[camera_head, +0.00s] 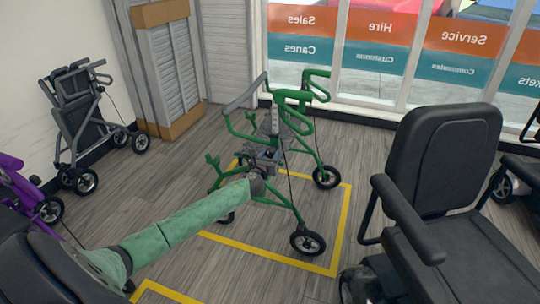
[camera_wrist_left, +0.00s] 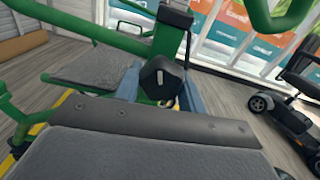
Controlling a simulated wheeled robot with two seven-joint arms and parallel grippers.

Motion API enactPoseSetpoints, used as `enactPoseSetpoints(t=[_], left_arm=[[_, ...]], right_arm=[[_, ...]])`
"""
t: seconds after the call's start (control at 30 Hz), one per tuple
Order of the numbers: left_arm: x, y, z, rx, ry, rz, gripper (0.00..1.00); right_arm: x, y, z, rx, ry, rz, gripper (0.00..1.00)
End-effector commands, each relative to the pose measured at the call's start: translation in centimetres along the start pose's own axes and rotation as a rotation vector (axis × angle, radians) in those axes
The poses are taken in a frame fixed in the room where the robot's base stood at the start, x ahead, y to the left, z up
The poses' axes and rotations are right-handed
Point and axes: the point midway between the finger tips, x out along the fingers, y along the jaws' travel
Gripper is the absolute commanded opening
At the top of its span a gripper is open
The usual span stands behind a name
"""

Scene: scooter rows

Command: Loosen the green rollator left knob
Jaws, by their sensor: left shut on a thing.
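The green rollator (camera_head: 283,192) stands upright on the floor inside a yellow-lined area, and its green frame also fills much of the left wrist view (camera_wrist_left: 95,28). A black faceted knob (camera_wrist_left: 161,76) sits between the two blue-grey fingers of my left gripper (camera_wrist_left: 159,92), which is shut on it. In the head view my left gripper (camera_head: 262,160) is at the rollator's side, below its handles. The knob itself is hard to make out there. My right gripper is in neither view.
A black scooter seat with armrests (camera_head: 442,165) stands at the right. A grey rollator (camera_head: 80,120) and a purple one (camera_head: 28,195) stand at the left. Windows with coloured signs (camera_head: 385,28) line the back. Wooden floor is free around the green rollator.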

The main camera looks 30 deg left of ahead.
Motion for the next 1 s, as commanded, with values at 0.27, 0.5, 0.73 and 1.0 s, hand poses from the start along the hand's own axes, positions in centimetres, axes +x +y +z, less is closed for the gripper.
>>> enactPoseSetpoints(t=[0.27,0.5,0.73,1.0], left_arm=[[0.0,-0.15,0.0,-0.265,0.0,0.001,0.17],[-0.03,-0.25,0.0,-0.494,0.001,0.001,0.17],[-0.02,-0.33,0.08,-0.712,0.0,0.001,0.17],[0.0,-0.41,0.23,-0.969,0.0,0.001,0.17]], right_arm=[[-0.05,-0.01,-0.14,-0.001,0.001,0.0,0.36],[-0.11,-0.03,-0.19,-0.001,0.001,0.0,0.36],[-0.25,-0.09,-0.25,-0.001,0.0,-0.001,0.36],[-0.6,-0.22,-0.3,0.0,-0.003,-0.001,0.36]])
